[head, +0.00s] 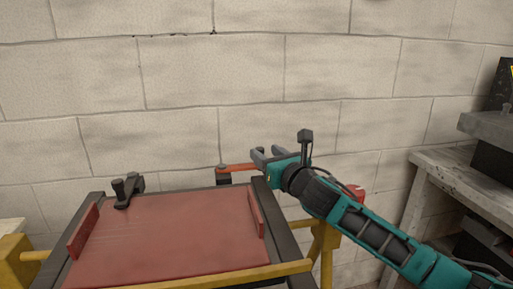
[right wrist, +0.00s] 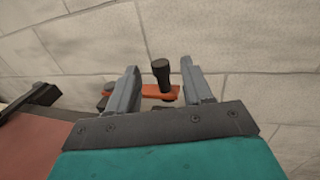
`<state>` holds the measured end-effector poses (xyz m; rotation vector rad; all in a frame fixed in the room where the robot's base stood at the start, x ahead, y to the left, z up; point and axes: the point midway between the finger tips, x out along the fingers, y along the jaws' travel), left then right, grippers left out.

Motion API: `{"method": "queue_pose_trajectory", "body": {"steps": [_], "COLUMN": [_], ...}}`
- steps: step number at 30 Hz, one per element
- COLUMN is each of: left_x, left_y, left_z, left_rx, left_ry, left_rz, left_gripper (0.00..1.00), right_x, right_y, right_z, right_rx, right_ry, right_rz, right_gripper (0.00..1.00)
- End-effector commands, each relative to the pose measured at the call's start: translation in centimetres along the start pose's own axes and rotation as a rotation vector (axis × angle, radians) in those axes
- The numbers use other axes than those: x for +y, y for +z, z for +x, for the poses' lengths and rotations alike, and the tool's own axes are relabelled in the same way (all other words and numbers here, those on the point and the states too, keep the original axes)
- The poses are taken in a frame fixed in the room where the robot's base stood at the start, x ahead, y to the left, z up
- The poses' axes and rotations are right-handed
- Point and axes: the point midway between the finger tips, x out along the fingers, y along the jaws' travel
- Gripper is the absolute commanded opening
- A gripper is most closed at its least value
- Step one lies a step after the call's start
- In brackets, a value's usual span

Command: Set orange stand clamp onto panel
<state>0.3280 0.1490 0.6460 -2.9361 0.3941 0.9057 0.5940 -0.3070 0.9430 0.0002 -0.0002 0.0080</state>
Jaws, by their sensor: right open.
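The orange clamp (head: 238,167) has a flat orange bar with a dark block under its left end. In the head view it is beyond the panel's back right corner, partly hidden by my right gripper (head: 262,154). In the right wrist view the orange clamp (right wrist: 152,91) and its upright black knob (right wrist: 161,72) show between the open fingers of the right gripper (right wrist: 160,82), with gaps at both sides. I cannot tell how deep the knob is between them. The red panel (head: 170,235) lies flat on the bench frame. My left gripper is not in view.
A black clamp (head: 127,189) sits at the panel's back left. Red strips (head: 84,232) stand along the panel's sides. Yellow rails (head: 190,278) and dark beams carry it. A block wall (head: 210,110) is behind, and a grey worktable (head: 455,172) is at right.

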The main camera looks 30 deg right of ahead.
Motion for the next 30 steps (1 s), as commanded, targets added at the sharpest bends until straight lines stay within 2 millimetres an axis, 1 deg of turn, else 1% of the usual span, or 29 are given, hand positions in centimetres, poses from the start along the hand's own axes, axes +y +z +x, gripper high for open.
{"method": "queue_pose_trajectory", "body": {"steps": [1,6,12,16,24,30], "left_x": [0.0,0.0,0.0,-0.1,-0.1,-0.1], "left_y": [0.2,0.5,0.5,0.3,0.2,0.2], "left_z": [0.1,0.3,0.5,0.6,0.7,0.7], "left_rx": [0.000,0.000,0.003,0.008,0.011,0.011], "left_ry": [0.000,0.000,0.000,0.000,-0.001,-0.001], "left_rz": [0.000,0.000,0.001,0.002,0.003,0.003], "left_gripper": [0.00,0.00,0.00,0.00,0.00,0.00], "right_x": [0.0,0.0,0.0,0.1,0.0,0.0], "right_y": [0.1,0.0,0.0,0.0,0.0,0.0], "right_z": [1.0,3.6,5.5,5.9,6.0,6.0], "right_rx": [-0.003,-0.002,0.000,0.001,0.000,0.000], "right_ry": [-0.001,0.000,0.000,0.001,0.001,0.001], "right_rz": [0.003,0.002,0.001,0.000,0.000,0.000], "right_gripper": [0.50,0.50,0.50,0.50,0.50,0.31]}}
